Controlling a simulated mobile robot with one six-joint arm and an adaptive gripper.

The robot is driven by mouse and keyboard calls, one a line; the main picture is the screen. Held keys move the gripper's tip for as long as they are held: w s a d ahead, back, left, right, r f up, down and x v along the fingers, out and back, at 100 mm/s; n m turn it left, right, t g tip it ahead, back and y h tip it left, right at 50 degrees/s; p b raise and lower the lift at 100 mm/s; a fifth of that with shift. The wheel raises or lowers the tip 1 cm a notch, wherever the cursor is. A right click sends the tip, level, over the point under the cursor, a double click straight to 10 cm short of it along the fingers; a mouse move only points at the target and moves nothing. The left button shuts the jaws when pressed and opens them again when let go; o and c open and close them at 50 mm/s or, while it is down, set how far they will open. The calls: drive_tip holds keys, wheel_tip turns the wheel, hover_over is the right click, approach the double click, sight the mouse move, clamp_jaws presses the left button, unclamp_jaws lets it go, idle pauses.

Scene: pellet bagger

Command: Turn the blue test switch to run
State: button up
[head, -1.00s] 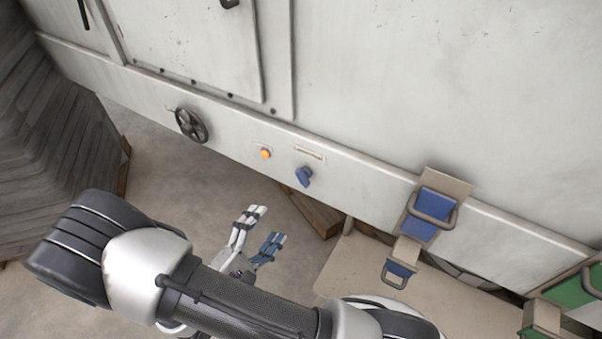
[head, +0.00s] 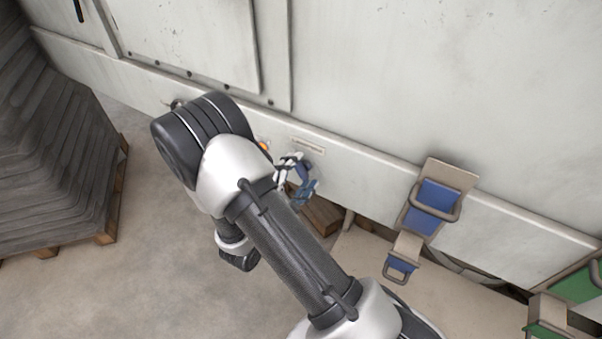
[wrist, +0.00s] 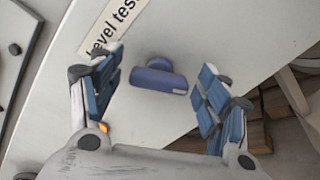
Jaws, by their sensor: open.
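The blue test switch (wrist: 159,76) sits on the pale machine panel, under a label (wrist: 112,24) that reads in part "level tes". In the wrist view it lies between and just beyond the fingertips of my gripper (wrist: 154,84), which is open with blue-padded fingers on either side. No contact shows. In the head view my gripper (head: 297,180) is at the panel, and the switch (head: 306,166) is partly hidden behind it. The label (head: 308,145) shows just above.
A blue bracket with a handle (head: 436,196) sticks out to the right. A stack of grey sheets (head: 55,160) on a pallet stands at the left. Open floor lies below.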

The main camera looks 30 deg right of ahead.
drive_tip(key=shift+w+d, duration=0.15)
drive_tip(key=shift+d, duration=0.05)
drive_tip(key=shift+c, duration=0.5)
drive_tip(key=c, duration=1)
